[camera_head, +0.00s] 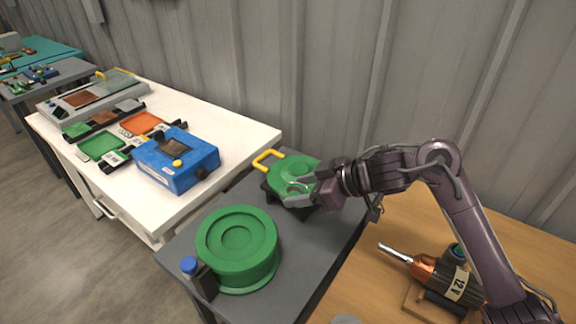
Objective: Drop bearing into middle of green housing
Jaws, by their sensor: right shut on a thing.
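My right gripper (303,190) reaches in from the right, shut on a small pale ring, the bearing (295,187); the fingers partly hide it. It is over a round green part with a yellow handle (285,173), which sits on a dark base on the grey table. I cannot tell whether the bearing touches that green part. A larger round green housing (232,261), with a stepped circular recess in its top, stands nearer on the same table, left of the gripper. My left gripper is not in view.
A blue box (178,163) and trays are on the white table (235,123).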

